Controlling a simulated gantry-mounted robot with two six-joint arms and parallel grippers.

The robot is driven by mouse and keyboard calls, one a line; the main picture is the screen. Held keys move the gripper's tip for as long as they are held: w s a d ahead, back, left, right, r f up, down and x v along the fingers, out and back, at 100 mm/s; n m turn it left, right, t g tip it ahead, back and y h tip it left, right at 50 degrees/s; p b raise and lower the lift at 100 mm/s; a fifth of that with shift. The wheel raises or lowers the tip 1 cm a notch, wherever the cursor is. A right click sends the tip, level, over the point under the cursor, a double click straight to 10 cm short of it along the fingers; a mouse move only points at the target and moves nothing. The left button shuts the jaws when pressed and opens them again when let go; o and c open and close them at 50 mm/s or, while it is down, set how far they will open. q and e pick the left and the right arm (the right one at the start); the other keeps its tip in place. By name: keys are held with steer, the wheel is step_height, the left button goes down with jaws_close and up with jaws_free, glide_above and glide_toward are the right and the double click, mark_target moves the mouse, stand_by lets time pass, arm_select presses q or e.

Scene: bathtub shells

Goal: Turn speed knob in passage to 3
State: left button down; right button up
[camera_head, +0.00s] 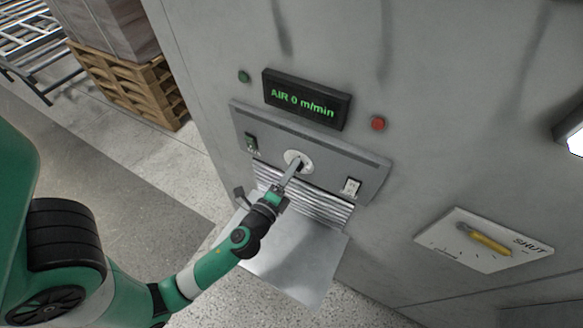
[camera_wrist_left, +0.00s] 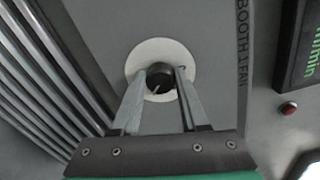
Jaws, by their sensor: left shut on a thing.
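The speed knob is a small black knob (camera_wrist_left: 160,78) with a light pointer mark, on a round white dial plate. The dial (camera_head: 301,155) sits in the middle of a grey control panel (camera_head: 372,173). My left gripper (camera_head: 293,168) reaches up to it from the lower left. In the left wrist view, its two fingers (camera_wrist_left: 161,74) stand on either side of the knob and are shut on it. Dial numbers are too small to read, and the fingers hide part of the plate. A display (camera_head: 306,98) above reads "AIR 0 m/min". My right gripper is not in view.
Rocker switches flank the dial at left (camera_head: 250,143) and right (camera_head: 351,187). A green button (camera_head: 243,76) and a red button (camera_head: 378,123) flank the display. A metal flap (camera_head: 296,262) juts out below. A yellow lever (camera_head: 485,240) marked "SHUT" is at right.

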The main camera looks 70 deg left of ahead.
arm_select(q)
steer(key=shift+d+r+m+p, duration=0.1)
steer(key=shift+m+p, duration=1.15)
steer(key=shift+m, duration=2.55)
steer(key=shift+c, duration=2.1)
jaws_free()
steer(key=b+v, duration=0.2)
steer(key=v, duration=0.9)
steer(key=shift+s+d, duration=0.2)
